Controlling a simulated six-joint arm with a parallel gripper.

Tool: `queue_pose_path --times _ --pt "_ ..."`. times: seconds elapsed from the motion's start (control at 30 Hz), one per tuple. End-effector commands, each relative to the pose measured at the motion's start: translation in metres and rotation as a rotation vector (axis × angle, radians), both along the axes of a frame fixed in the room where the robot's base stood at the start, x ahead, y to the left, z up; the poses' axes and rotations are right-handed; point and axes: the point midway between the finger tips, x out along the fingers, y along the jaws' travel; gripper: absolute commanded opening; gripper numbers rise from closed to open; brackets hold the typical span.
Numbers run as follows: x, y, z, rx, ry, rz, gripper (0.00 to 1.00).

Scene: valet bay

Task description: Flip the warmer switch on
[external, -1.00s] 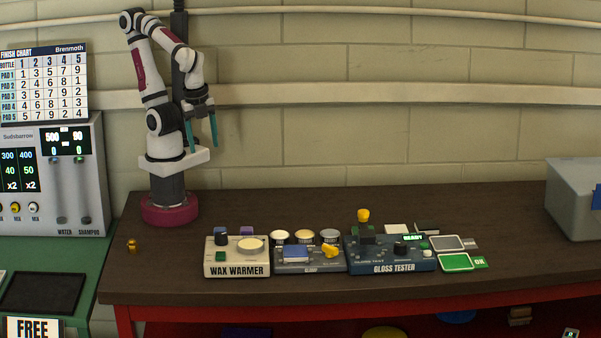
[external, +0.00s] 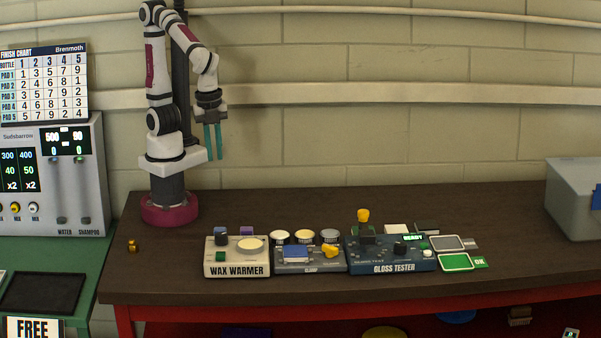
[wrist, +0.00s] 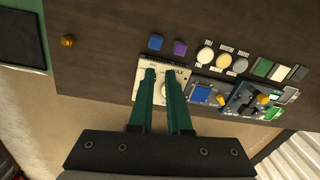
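The wax warmer (external: 237,269) is a cream box at the left of the row of devices on the bench. The fingers are apart and empty. In the wrist view the fingers cover part of the warmer (wrist: 146,67), and the green part is hidden.
A blue-grey device (external: 310,266) and the gloss tester (external: 394,268) stand right of the warmer. Blue and purple blocks (wrist: 180,48) and round tins (external: 304,237) are behind them. A small brass piece (external: 132,246) lies at left. The bench left of the warmer is mostly clear.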

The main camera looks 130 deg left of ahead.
Motion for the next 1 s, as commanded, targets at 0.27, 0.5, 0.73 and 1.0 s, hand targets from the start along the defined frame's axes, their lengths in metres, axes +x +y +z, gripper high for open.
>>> queue_pose_path --times 0.27,0.5,0.73,1.0 --pt "0.114 -0.098 -0.028 -0.119 -0.044 -0.158 0.00" --pt "0.127 -0.112 -0.033 -0.134 -0.054 -0.175 0.00" --pt "0.126 -0.111 -0.037 -0.133 -0.051 -0.173 0.00" --pt "0.130 -0.115 -0.088 -0.131 -0.048 -0.173 0.00"
